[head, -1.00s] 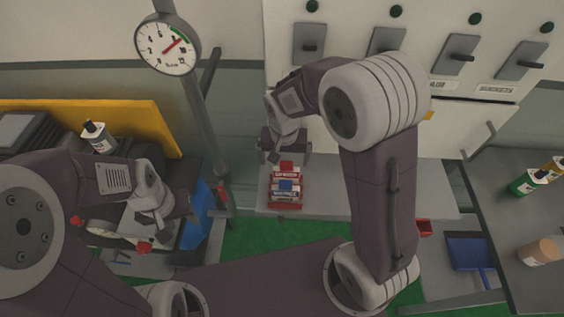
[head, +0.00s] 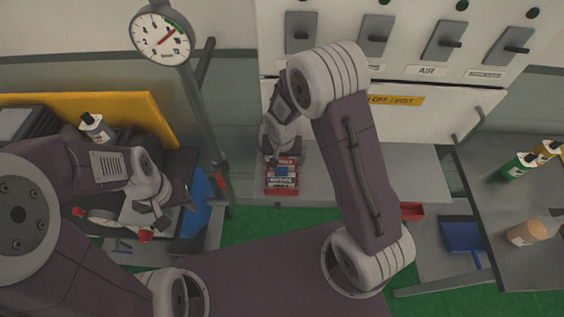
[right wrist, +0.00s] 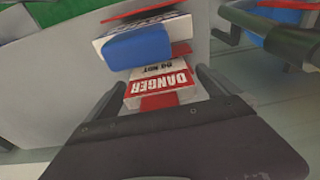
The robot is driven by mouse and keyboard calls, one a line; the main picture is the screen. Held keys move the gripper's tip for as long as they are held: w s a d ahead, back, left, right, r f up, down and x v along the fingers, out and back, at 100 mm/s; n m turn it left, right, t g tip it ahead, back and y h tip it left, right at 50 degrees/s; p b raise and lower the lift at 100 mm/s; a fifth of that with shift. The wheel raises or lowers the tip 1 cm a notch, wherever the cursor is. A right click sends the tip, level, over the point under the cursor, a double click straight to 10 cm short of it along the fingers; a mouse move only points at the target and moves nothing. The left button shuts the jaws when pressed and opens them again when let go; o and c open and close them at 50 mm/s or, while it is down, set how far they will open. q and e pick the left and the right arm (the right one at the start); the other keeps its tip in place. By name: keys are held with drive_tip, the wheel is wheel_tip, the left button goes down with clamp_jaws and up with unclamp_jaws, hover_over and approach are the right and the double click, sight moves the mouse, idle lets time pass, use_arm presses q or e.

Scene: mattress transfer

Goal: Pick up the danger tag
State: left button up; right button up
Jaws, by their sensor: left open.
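My right gripper (right wrist: 162,78) is open, with one finger on each side of the tag and gaps visible. In the head view my right gripper (head: 282,162) is over the stack and partly hides it. My left gripper (head: 166,207) is open and empty at the left.
The grey ledge (head: 400,165) runs below a white panel with switch handles (head: 447,42). A gauge on a post (head: 160,38) stands left of the right arm. A bench with bottles (head: 518,167) is at the right. A red tray (head: 412,211) lies near the ledge.

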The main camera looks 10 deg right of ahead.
drive_tip(key=c, duration=1.4)
drive_tip(key=shift+c, duration=0.2)
drive_tip(key=shift+r, duration=0.15)
drive_tip(key=shift+r, duration=0.25)
wheel_tip(320, 180, up, 6)
drive_tip(key=shift+f, duration=0.1)
drive_tip(key=s+d+b, duration=0.2)
drive_tip(key=s+d, duration=0.1)
drive_tip(key=d, duration=0.5)
drive_tip(key=s+d+b, duration=0.2)
drive_tip(key=s+d, duration=0.1)
drive_tip(key=d, duration=0.5)
drive_tip(key=shift+s+d+r, duration=0.25)
drive_tip(key=shift+s+d, duration=0.1)
drive_tip(key=shift+d, duration=0.05)
